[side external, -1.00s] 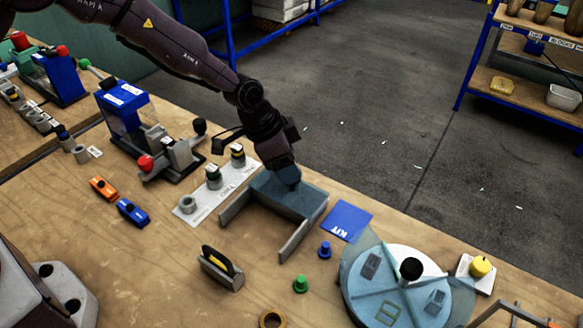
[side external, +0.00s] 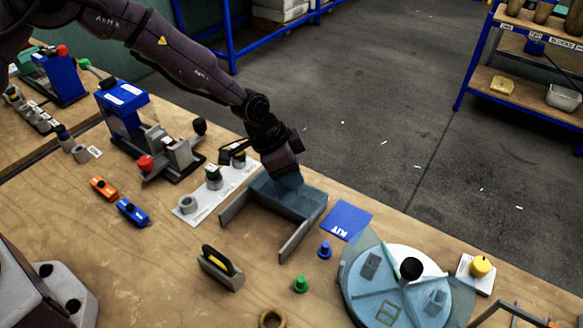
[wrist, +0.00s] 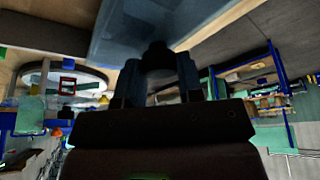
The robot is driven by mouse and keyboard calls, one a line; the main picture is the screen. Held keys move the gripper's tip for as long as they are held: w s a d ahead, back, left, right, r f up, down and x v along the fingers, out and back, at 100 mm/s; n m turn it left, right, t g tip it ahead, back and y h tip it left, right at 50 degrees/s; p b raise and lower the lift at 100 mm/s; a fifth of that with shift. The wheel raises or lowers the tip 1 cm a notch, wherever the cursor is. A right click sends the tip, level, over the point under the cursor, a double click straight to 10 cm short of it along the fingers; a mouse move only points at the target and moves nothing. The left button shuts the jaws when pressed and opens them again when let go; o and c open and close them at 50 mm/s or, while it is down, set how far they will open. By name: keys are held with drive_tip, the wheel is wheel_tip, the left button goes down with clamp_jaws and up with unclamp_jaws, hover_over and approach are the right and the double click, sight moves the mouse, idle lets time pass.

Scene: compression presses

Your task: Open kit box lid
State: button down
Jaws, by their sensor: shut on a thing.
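The kit box (side external: 293,243) stands on the bench in the side view as a grey, open-fronted frame with two side walls. Its blue-grey lid (side external: 295,204) is at the far end. My gripper (side external: 288,184) comes down onto the lid's far edge, and its fingertips are partly hidden there. In the wrist view the lid's blue-grey panel (wrist: 180,22) spans the top. My gripper (wrist: 158,72) is shut there on a small dark part against the panel. The exact contact is too dark to make out.
A blue KIT card (side external: 347,221) lies just right of the box. A round, clear-covered turntable (side external: 420,258) stands at the lower right. A white strip with cylinders (side external: 192,211) and a blue press (side external: 122,110) are at the left. Green (side external: 301,284) and blue (side external: 325,249) pegs stand in front.

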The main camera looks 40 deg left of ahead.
drive_tip(key=s, duration=0.7)
drive_tip(key=shift+s, duration=0.3)
drive_tip(key=c, duration=0.7)
unclamp_jaws()
drive_tip(key=shift+c, duration=0.2)
drive_tip(key=shift+r, duration=0.1)
drive_tip(key=v, duration=1.3)
drive_tip(key=s+a+r+n+t+y, duration=0.1)
drive_tip(key=s+a+r+n, duration=0.3)
drive_tip(key=s+a+r, duration=0.3)
drive_tip(key=s+a+r+n+t+y, duration=0.1)
drive_tip(key=s+a+r+n, duration=0.4)
drive_tip(key=s+r, duration=0.5)
drive_tip(key=s+a+y, duration=0.1)
drive_tip(key=s+a, duration=0.1)
drive_tip(key=shift+a, duration=0.4)
